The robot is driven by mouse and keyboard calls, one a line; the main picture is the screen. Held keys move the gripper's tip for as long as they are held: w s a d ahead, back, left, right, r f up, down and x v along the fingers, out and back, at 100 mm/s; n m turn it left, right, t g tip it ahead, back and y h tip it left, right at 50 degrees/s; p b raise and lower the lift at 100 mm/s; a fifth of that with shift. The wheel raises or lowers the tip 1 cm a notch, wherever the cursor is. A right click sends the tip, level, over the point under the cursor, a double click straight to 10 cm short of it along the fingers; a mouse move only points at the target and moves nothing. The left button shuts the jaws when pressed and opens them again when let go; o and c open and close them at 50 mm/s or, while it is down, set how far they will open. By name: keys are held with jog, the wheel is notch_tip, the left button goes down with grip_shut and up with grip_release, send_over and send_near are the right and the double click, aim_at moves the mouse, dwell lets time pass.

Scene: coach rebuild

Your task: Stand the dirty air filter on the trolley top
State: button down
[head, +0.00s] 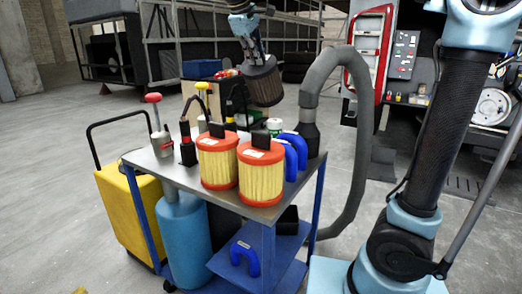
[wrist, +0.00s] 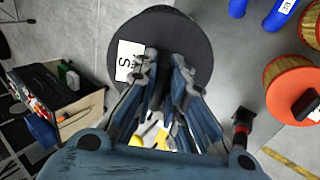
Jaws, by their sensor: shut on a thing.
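The dirty air filter (head: 264,86) is a dark brown pleated cylinder, hanging slightly tilted in the air by the trolley's far side in the head view. My gripper (head: 254,58) is shut on its top. In the wrist view the filter's dark round end (wrist: 190,40) carries a white label, and my gripper's fingers (wrist: 165,75) close at its middle, hiding part of it. The trolley top (head: 268,214) is a grey metal plate. Two clean filters, the left one (head: 217,163) and the right one (head: 261,172), stand upright on it with orange caps and yellow pleats.
Blue horseshoe-shaped pieces (head: 297,152) and a grey hose nozzle (head: 308,132) occupy the trolley's right side. A narrow bare strip lies along the front edge.

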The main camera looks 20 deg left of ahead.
aim_at(245, 77)
jog(key=s+a+f+g, duration=0.1)
jog(key=s+f+g, duration=0.1)
jog(key=f, duration=0.7)
jog(key=s+a+f+g+y, duration=0.1)
jog(key=f+g, duration=0.3)
jog(key=f, duration=0.6)
jog(key=shift+s+a+y, duration=0.2)
jog(key=shift+s+y, duration=0.1)
jog(key=shift+s, duration=0.1)
jog(key=c, duration=1.6)
grip_release()
jog(key=shift+c, duration=0.2)
jog(key=shift+r, duration=0.1)
notch_tip(245, 77, up, 12)
jog(key=shift+s+a+f, duration=0.1)
